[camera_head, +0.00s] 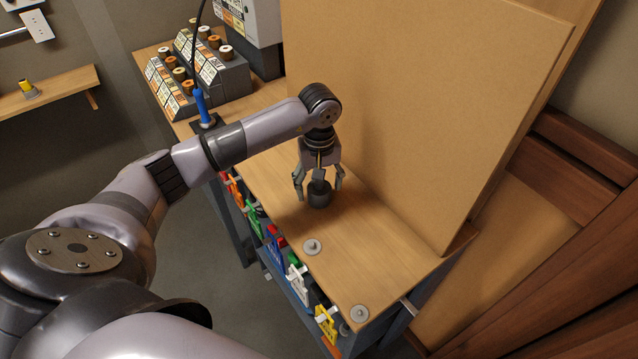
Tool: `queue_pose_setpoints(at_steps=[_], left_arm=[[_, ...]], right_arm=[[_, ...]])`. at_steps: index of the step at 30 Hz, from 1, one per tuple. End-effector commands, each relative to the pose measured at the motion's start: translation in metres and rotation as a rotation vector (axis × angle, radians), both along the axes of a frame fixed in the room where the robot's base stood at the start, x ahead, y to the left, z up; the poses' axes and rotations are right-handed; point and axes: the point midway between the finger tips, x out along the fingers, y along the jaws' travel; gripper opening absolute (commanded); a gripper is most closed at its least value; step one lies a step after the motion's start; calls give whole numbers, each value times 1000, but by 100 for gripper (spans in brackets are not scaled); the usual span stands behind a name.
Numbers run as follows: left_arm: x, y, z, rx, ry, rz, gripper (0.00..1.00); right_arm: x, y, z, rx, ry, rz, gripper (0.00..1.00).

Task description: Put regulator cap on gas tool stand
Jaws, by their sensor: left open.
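A small dark grey cylinder (319,196), which may be the regulator cap, stands upright on the wooden bench. My left gripper (319,183) is over it, pointing down and open, with a finger on either side. I cannot tell whether the fingers touch it. A blue tool with a cable (201,103) stands upright in a dark holder (206,124) at the bench's left edge. This holder may be the gas tool stand. My right gripper is out of view.
A large upright brown board (420,100) stands behind the bench top (375,255). Two grey round discs (312,247) (360,313) lie near the front edge. Labelled racks (215,75) stand at the back left. Coloured items hang along the front side.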

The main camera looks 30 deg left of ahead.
Motion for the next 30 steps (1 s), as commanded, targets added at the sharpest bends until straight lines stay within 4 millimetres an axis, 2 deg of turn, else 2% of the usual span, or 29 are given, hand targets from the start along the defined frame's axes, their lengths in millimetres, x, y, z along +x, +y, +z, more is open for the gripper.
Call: queue_pose_setpoints(at_steps=[5, 7, 21, 25, 30], left_arm=[[0, 0, 4, 0, 0, 0, 66], [1, 0, 10, 0, -4, 0, 66], [1, 0, 103, 0, -6, 0, 66], [1, 0, 116, 0, -3, 0, 66], [0, 0, 123, 0, 0, 0, 66]], right_arm=[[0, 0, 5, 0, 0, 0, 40], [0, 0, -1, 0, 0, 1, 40], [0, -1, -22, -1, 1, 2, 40], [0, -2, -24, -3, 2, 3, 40], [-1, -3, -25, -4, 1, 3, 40]])
